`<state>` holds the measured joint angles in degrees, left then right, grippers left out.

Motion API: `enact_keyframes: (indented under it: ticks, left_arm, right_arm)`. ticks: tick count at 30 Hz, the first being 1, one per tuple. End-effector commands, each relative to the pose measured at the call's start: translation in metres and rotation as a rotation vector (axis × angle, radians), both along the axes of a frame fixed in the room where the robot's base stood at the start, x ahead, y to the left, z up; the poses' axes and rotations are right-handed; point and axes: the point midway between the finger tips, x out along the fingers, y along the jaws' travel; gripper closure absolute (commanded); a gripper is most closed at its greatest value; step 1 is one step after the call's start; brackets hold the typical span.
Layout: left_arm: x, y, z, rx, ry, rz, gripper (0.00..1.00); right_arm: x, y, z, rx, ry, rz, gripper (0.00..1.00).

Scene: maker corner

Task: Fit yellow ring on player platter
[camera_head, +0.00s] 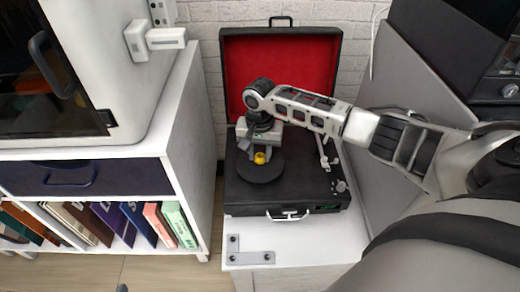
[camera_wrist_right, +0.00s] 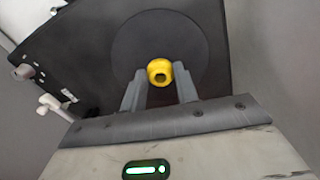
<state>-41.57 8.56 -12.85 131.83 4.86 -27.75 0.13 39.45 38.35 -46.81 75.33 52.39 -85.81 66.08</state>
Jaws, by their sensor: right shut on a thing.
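The yellow ring (camera_head: 260,158) is at the middle of the black round platter (camera_head: 262,175) of the record player (camera_head: 300,196). In the right wrist view the ring (camera_wrist_right: 159,73) lies between the tips of my right gripper (camera_wrist_right: 160,88), over the dark platter disc (camera_wrist_right: 125,50). My right gripper (camera_head: 260,148) points down over the platter and is shut on the ring. Whether the ring touches the platter or is just above it, I cannot tell. My left gripper is not in view.
The player's red-lined lid (camera_head: 285,62) stands open behind the platter. The tonearm (camera_head: 325,155) is along the right side. The white stand's top (camera_head: 300,235) is bare in front, apart from a grey bracket (camera_head: 245,257). A bookshelf (camera_head: 195,150) stands left.

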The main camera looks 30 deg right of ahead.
Motion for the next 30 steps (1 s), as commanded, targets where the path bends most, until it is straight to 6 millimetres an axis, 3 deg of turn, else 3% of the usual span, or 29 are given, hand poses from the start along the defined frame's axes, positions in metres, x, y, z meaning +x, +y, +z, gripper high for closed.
enact_keyframes:
  ticks: [30]
  left_arm:
    - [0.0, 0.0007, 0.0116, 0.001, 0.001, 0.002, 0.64]
  right_arm:
    - [-0.0005, 0.0003, 0.0013, 0.001, 0.002, -0.002, 0.91]
